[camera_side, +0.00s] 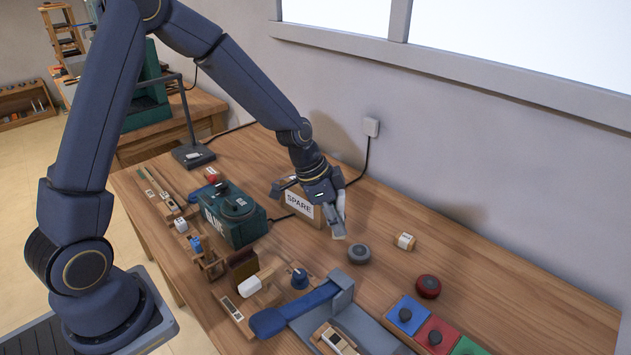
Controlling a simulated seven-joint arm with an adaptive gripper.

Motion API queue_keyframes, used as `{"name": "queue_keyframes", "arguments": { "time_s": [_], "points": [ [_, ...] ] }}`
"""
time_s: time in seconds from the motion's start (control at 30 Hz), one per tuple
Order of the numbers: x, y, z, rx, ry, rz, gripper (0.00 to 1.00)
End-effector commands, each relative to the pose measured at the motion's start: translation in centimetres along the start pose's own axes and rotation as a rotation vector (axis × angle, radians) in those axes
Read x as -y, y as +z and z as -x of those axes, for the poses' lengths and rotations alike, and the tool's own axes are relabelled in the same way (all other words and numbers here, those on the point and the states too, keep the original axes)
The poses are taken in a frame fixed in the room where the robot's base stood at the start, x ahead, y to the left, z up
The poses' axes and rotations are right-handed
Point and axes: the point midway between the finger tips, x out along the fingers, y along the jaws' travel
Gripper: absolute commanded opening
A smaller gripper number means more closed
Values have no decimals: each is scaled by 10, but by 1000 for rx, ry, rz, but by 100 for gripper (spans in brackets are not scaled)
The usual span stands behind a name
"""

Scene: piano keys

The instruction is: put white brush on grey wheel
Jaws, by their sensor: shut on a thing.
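The grey wheel (359,254) is a round dark-grey disc lying on the bench, just right of and below the gripper in the picture.
A box marked SPARE (301,204) stands left of the gripper, beside a green box (237,217). Coloured pads (435,334) are at the front. The bench (500,285) is bare at right.

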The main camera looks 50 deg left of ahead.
Motion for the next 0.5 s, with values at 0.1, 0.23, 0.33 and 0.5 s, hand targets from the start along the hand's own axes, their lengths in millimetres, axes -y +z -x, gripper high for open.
{"name": "queue_keyframes", "arguments": {
  "time_s": [0.1,0.23,0.33,0.5],
  "points": [
    [18,-18,-26,2,3,-2,2],
    [32,-22,-57,2,2,1,2],
    [38,-25,-72,1,1,-1,2],
    [44,-27,-83,0,0,1,2]
  ]
}}
